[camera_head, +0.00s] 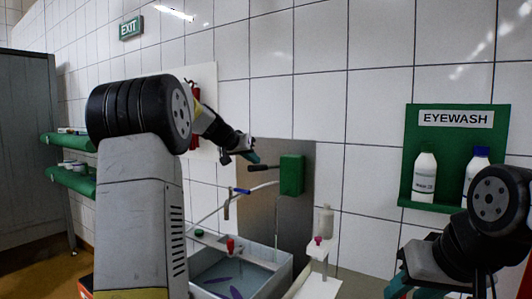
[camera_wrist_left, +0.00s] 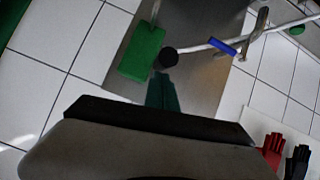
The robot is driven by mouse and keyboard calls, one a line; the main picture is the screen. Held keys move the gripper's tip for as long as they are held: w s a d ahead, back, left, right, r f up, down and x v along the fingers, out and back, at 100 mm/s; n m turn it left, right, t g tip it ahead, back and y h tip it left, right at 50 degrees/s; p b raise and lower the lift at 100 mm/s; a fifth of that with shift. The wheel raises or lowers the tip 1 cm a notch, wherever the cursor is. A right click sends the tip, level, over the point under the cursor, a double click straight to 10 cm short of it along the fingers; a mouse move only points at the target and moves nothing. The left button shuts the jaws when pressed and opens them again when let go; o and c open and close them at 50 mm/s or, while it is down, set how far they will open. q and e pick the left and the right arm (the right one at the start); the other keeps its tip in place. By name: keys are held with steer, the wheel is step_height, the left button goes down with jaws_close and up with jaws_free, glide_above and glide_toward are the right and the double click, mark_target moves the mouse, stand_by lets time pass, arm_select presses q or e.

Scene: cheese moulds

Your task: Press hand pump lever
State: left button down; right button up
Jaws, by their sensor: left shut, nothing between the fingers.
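The hand pump is a green box (camera_head: 291,174) on a grey wall panel. Its dark lever (camera_head: 262,167) sticks out to the left with a black end. In the left wrist view the green box (camera_wrist_left: 142,52) is at upper left, and the lever's round black end (camera_wrist_left: 167,57) is just beyond my fingertips. My left gripper (camera_head: 254,158) is shut and empty, slightly above the lever end; its teal fingers (camera_wrist_left: 162,88) are together. I cannot tell whether they touch the lever. My right gripper (camera_head: 398,286) is low at the right, partly out of frame, its opening unclear.
A sink basin (camera_head: 240,275) stands below the pump. A pipe with a blue handle (camera_head: 241,190) runs left of the box. A green eyewash shelf (camera_head: 440,207) with bottles is on the right wall. Red and black gloves (camera_wrist_left: 270,152) show in the left wrist view.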

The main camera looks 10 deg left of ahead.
arm_select(q)
step_height(320, 180, down, 12)
steer(key=shift+s, duration=0.4)
stand_by(0.5)
steer(key=shift+r, duration=0.15)
step_height(320, 180, up, 5)
steer(key=a, duration=0.1)
steer(key=s+a, duration=0.4)
steer(key=s, duration=0.6)
steer(key=shift+a+f, duration=0.3)
steer(key=shift+f, duration=0.15)
